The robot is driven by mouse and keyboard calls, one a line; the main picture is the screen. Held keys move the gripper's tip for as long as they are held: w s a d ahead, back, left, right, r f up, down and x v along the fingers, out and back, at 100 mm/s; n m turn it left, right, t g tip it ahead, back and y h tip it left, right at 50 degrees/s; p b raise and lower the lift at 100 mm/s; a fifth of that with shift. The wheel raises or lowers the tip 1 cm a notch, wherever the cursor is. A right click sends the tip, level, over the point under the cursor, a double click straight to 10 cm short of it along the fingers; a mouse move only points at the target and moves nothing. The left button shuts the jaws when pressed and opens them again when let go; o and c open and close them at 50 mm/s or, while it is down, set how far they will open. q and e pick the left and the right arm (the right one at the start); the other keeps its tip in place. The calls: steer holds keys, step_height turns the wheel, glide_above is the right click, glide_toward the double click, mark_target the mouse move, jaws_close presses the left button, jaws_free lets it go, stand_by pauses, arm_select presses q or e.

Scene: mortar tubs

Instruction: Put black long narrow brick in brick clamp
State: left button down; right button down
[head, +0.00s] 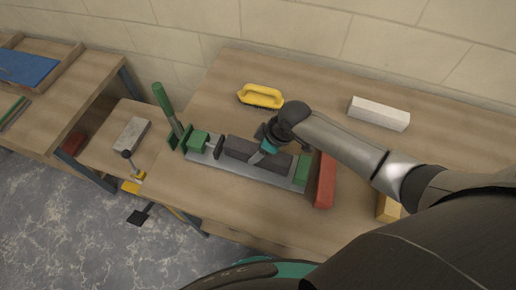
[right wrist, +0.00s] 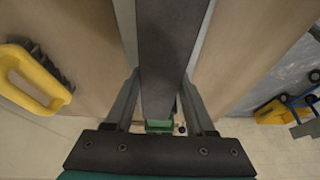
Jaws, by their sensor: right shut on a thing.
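The black long narrow brick (head: 240,147) lies lengthwise over the grey bed of the brick clamp (head: 228,168), between its green end blocks. Whether it rests on the bed or hangs just above it, I cannot tell. The clamp's green handle (head: 163,101) stands up at its left end. My right gripper (head: 262,154) is shut on the brick, right of its middle, and hides part of it. In the right wrist view the brick (right wrist: 168,50) runs between the two fingers (right wrist: 163,100). My left gripper is not in view.
A red brick (head: 325,180) lies close to the clamp's right end. A yellow-handled brush (head: 261,96) lies behind the clamp, a white brick (head: 379,113) at the back right and a yellow-brown block (head: 388,208) near my arm. A grey brick (head: 131,134) lies on the lower left table.

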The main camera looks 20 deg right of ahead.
steer(key=shift+w+a+f+b, duration=0.1)
steer(key=shift+f+b, duration=0.25)
stand_by(0.4)
steer(key=c, duration=0.5)
jaws_free()
steer(key=o, duration=0.3)
steer(key=shift+f, duration=0.1)
steer(key=shift+o, duration=0.2)
steer(key=shift+s+f, duration=0.1)
steer(key=shift+s, duration=0.1)
steer(key=p+v, duration=0.3)
steer(key=v, duration=1.2)
steer(key=shift+r, duration=0.25)
